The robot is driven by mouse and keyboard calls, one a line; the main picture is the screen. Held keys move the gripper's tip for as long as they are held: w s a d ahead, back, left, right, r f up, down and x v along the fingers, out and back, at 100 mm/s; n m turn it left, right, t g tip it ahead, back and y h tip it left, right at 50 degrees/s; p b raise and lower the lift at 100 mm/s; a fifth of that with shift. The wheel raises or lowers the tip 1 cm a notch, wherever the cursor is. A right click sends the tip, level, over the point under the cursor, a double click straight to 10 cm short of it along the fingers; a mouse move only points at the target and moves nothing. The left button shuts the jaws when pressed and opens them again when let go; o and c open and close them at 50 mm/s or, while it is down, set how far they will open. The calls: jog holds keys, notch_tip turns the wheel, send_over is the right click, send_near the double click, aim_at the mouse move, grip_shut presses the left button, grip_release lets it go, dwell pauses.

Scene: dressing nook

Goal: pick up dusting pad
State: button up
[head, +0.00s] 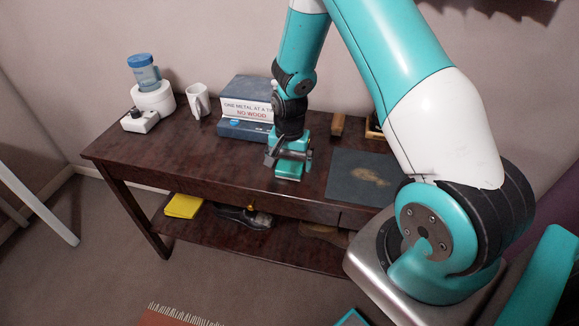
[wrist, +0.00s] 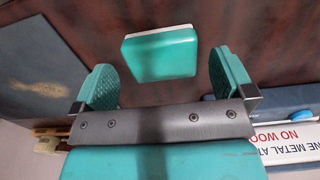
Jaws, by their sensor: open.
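The dusting pad seems to be the teal block with a white edge (wrist: 160,54) in the wrist view. It lies on the dark wood tabletop, just beyond and between my fingers. My gripper (wrist: 165,82) is open, with one teal finger on each side and nothing visibly held. In the head view my gripper (head: 288,160) is low over the middle of the table, pointing down. There its teal parts are hard to tell from the pad. I cannot tell how much height separates the fingertips from the pad.
The dark wooden table (head: 130,140) also bears a blue-lidded bottle (head: 144,72) on a white stand, a white mug (head: 198,101), stacked books (head: 245,108) beside my gripper, and a dark mat (head: 350,180) to the right. A yellow item (head: 184,206) and shoes (head: 243,216) sit on the lower shelf.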

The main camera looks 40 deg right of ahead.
aim_at(289, 167)
jog(key=shift+f, duration=1.4)
jog(key=c, duration=0.9)
notch_tip(289, 167, up, 20)
